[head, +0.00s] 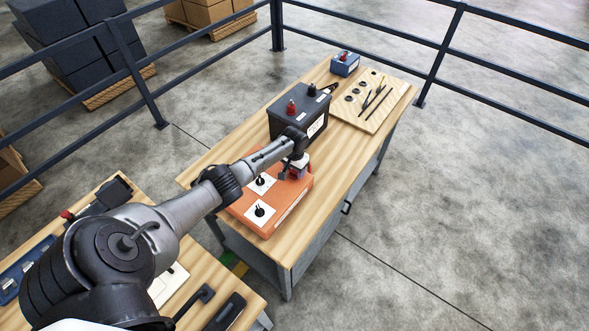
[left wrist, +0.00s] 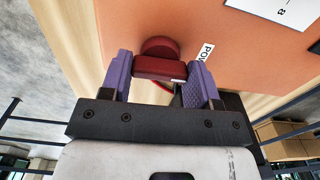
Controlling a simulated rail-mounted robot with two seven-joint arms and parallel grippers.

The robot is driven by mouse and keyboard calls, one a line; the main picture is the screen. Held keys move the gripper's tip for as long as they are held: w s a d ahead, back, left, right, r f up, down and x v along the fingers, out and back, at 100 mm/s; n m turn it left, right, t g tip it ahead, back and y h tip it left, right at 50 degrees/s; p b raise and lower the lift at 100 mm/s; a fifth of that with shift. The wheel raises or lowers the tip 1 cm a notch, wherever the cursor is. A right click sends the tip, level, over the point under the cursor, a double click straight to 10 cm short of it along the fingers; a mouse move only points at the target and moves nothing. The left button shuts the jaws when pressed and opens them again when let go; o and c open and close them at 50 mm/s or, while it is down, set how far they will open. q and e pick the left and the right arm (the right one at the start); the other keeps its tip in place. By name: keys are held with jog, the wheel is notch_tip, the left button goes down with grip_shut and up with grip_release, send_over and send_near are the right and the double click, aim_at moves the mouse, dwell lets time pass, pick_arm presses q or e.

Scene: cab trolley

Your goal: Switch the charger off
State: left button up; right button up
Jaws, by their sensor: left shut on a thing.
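The charger is an orange box (head: 270,226) on the wooden bench, with white labelled patches and black knobs on top. My left gripper (head: 293,172) is at its far right part. In the left wrist view the charger's orange face (left wrist: 150,18) fills the top, with a partly hidden label beginning "PO". A dark red knob (left wrist: 158,68) stands beside that label. My left gripper (left wrist: 161,74), with purple finger pads, is shut on this red knob. In the head view the arm and hand hide most of the knob. My right gripper is not in view.
A dark battery (head: 287,123) with red-capped terminal stands just behind the charger. A board (head: 358,116) with tools and a small blue box (head: 345,64) lie farther back. A second bench (head: 213,272) is at lower left. Railings (head: 440,60) run behind.

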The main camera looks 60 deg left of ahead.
pick_arm(q)
jog(key=shift+r+n+p, duration=0.15)
jog(key=shift+n+p, duration=0.6)
jog(key=shift+n, duration=0.25)
jog(key=n+p, duration=0.1)
jog(key=n, duration=0.1)
jog(key=shift+n+p, duration=0.3)
jog(key=n+p, duration=0.2)
jog(key=n, duration=0.3)
jog(key=shift+n, duration=0.3)
jog(key=n, duration=0.3)
jog(key=shift+n+p, duration=0.45)
jog(key=shift+n, duration=1.95)
jog(key=o, duration=0.9)
